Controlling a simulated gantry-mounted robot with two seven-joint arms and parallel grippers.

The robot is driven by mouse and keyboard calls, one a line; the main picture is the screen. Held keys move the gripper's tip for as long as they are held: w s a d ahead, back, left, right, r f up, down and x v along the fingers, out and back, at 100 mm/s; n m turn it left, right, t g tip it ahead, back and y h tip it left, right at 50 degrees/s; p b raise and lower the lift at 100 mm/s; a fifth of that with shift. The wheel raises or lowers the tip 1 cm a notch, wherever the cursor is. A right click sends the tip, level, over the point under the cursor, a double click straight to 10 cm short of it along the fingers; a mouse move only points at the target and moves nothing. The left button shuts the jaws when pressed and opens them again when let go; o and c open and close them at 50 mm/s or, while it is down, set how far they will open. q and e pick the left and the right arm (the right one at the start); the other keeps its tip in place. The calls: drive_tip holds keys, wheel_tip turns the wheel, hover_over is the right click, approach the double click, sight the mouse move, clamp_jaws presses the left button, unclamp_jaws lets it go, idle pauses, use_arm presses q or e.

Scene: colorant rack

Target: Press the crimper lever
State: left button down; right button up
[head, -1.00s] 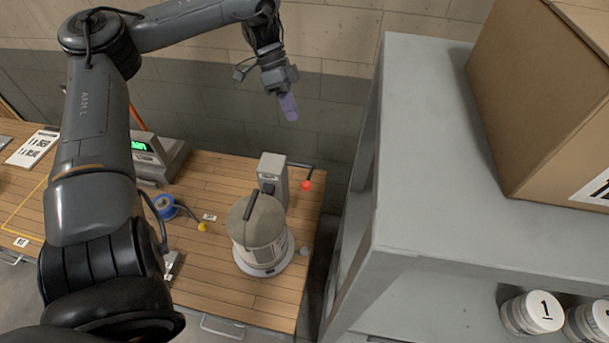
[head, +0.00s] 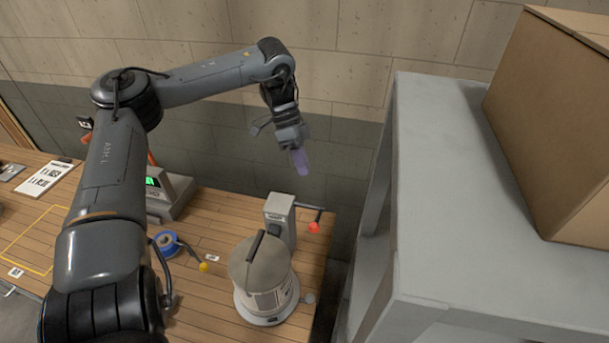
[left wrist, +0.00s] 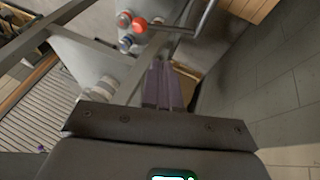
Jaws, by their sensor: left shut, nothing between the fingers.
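The crimper (head: 280,220) is a grey upright box at the right end of the wooden bench. Its dark lever (head: 318,215) sticks out to the right and ends in a red ball knob (head: 314,227). My left gripper (head: 300,162) has purple fingers, pressed together and empty, pointing down. It hangs in the air above the lever and touches nothing. In the left wrist view the shut fingers (left wrist: 162,88) show in the middle, with the red knob (left wrist: 140,25) and the lever bar (left wrist: 180,29) beyond them. My right gripper is out of view.
A beige lidded canister (head: 260,275) stands in front of the crimper. A blue tape roll (head: 166,244) and a scale with a green display (head: 168,196) are to the left. A grey shelf (head: 450,210) with a cardboard box (head: 550,120) rises close on the right.

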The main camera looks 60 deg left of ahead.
use_arm(q)
hover_over(318, 217)
drive_tip(key=a, duration=0.2)
wheel_tip(318, 217, down, 8)
drive_tip(key=shift+s+d+f+p, duration=0.45)
drive_tip(key=shift+s+d+p, duration=0.05)
drive_tip(key=shift+s+d, duration=0.15)
drive_tip(key=shift+s+d+f+p, duration=0.45)
drive_tip(key=shift+s+d+p, duration=0.05)
drive_tip(key=shift+s+d, duration=0.1)
